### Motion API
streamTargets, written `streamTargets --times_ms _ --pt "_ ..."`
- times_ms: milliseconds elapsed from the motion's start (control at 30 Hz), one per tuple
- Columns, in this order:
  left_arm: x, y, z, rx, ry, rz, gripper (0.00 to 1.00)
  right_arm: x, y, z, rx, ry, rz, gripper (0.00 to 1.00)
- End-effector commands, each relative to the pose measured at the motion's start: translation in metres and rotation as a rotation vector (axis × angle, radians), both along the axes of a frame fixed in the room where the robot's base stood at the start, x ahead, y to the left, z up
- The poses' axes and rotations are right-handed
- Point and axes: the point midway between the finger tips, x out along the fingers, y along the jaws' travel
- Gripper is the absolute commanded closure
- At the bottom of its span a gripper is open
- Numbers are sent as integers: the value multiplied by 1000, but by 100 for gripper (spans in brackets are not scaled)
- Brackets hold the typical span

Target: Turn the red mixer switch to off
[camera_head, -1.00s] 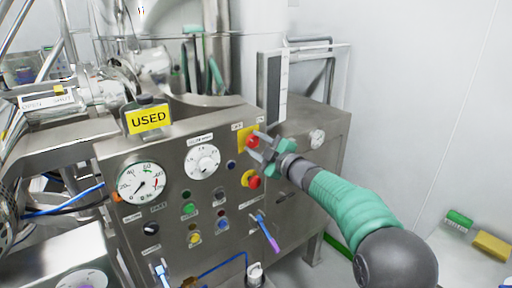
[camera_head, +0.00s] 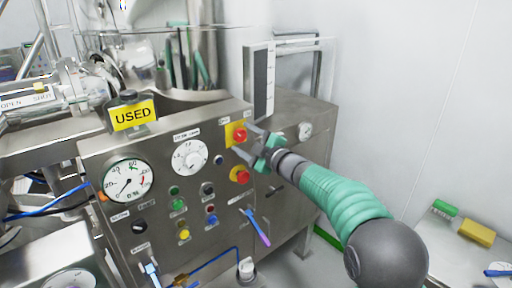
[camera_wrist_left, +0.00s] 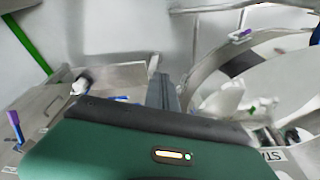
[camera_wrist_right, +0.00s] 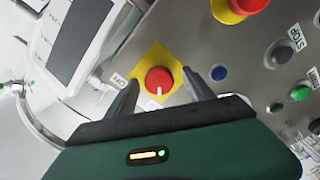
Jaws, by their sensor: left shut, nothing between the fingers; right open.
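The red mixer switch (camera_head: 239,134) is a round red knob on a yellow plate, high on the right of the steel panel. It also shows in the right wrist view (camera_wrist_right: 159,79), where its white mark points down, towards my gripper. My right gripper (camera_head: 245,140) is open in front of the switch. In the right wrist view its two fingers (camera_wrist_right: 162,80) stand left and right of the knob, with gaps visible; contact is not seen. My left gripper (camera_wrist_left: 164,92) is shut and empty, away from the panel, and out of the head view.
A red emergency-stop-like button (camera_head: 240,175) on yellow sits just below the switch. A dial gauge (camera_head: 127,181), a white speed dial (camera_head: 189,157) and several coloured buttons lie to the left. A purple-tipped blue handle (camera_head: 257,228) sticks out below. A yellow USED sign (camera_head: 134,114) stands above.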

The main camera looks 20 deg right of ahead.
Motion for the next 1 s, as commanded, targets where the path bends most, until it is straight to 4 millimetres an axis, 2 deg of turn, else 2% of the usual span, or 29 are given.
streamTargets --times_ms 200,400,500,700,1000 --pt "0 0 -17 0 0 0 100 -48 -19 -3 0 -2 -5 39" --pt "0 0 -27 0 0 0 100 -104 -39 -4 1 0 -4 39" --pt "0 0 -30 0 0 0 100 -126 -48 -4 0 1 -3 39" --pt "0 0 -32 0 0 0 100 -147 -55 -3 0 3 0 39" --pt "0 0 -31 0 0 0 100 -149 -56 -3 0 2 0 39"
